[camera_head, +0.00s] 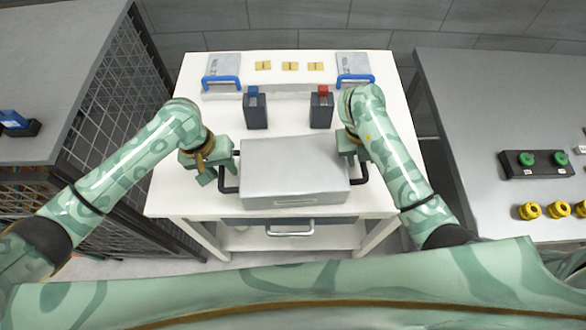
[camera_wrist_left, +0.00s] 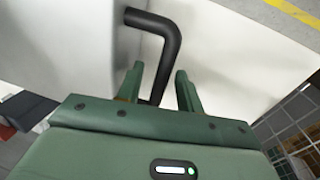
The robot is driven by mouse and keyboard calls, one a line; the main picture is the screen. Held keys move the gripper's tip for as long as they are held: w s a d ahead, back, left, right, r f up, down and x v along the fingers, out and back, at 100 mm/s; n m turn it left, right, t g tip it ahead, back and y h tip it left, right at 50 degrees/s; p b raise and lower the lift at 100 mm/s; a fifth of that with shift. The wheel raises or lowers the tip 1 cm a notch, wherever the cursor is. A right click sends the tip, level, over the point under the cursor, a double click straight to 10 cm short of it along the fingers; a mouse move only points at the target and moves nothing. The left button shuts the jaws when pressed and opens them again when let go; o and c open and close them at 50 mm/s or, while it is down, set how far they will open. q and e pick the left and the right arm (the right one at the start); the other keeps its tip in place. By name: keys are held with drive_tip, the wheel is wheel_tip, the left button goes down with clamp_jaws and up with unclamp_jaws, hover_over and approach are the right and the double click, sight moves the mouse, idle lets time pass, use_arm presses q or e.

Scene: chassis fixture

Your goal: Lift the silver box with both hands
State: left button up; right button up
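The silver box (camera_head: 294,170) is on the white table (camera_head: 185,200), with a black handle on each side. The left handle (camera_head: 228,180) is beside my left gripper (camera_head: 212,174). In the left wrist view, my left gripper (camera_wrist_left: 160,82) has its two green fingers apart, with the black handle (camera_wrist_left: 168,45) running down between them; I see no finger pressed on it. My right gripper (camera_head: 354,154) is at the right handle (camera_head: 359,171), at the box's right side. Its fingers are largely hidden by its own wrist and arm.
Two dark bins (camera_head: 256,111) and (camera_head: 321,111) stand behind the box. Two grey cases with blue handles (camera_head: 222,70) and (camera_head: 354,68) lie at the table's back. A grey bench (camera_head: 470,110) with green buttons (camera_head: 541,160) is on the right, a wire cage (camera_head: 120,90) on the left.

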use_arm(q)
drive_tip(key=shift+f, duration=0.4)
use_arm(e)
drive_tip(key=shift+f, duration=0.4)
use_arm(q)
clamp_jaws()
use_arm(e)
clamp_jaws()
use_arm(q)
drive_tip(key=shift+w+r, duration=0.1)
use_arm(e)
drive_tip(key=shift+w+r, duration=0.1)
drive_tip(key=shift+r, duration=0.05)
idle(0.4)
